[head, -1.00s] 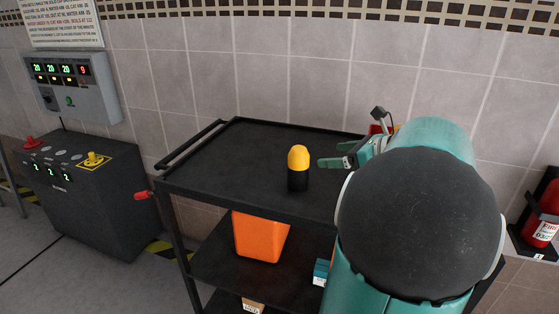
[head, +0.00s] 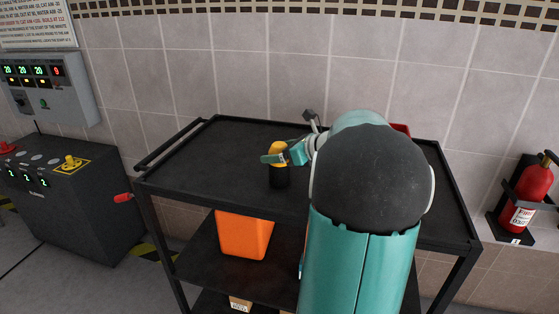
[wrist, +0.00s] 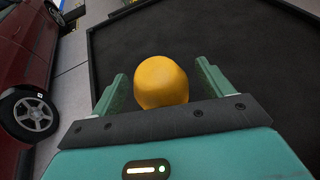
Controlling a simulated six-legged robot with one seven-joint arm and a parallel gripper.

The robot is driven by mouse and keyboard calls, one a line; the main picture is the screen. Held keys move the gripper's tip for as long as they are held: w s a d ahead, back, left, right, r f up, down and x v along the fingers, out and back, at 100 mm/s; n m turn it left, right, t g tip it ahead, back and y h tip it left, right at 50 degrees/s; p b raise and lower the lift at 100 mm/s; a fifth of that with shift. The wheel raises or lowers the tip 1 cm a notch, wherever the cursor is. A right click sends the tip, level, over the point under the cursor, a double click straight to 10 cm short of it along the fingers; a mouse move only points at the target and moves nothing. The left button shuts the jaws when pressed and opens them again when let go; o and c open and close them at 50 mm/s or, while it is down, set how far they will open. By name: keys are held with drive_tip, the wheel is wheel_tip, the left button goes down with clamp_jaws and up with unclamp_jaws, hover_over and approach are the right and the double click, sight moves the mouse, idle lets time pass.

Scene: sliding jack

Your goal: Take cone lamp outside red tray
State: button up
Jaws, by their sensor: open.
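The cone lamp (head: 279,178) has a yellow rounded top and a black base. It stands upright on the black top shelf of the cart (head: 222,150). My gripper (head: 276,157) is open at the height of the lamp's yellow top. In the wrist view the yellow top (wrist: 161,82) lies between the two green fingers of my gripper (wrist: 158,88), with a gap visible on each side. The red tray (head: 401,129) shows only as a small red edge behind my arm; most of it is hidden.
An orange bin (head: 243,236) stands on the cart's lower shelf. A grey control console (head: 70,205) is at the left, and a fire extinguisher (head: 530,195) hangs at the right. The cart top left of the lamp is clear. A tiled wall is behind.

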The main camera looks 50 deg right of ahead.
drive_tip(key=shift+w, duration=0.25)
drive_tip(key=c, duration=1.1)
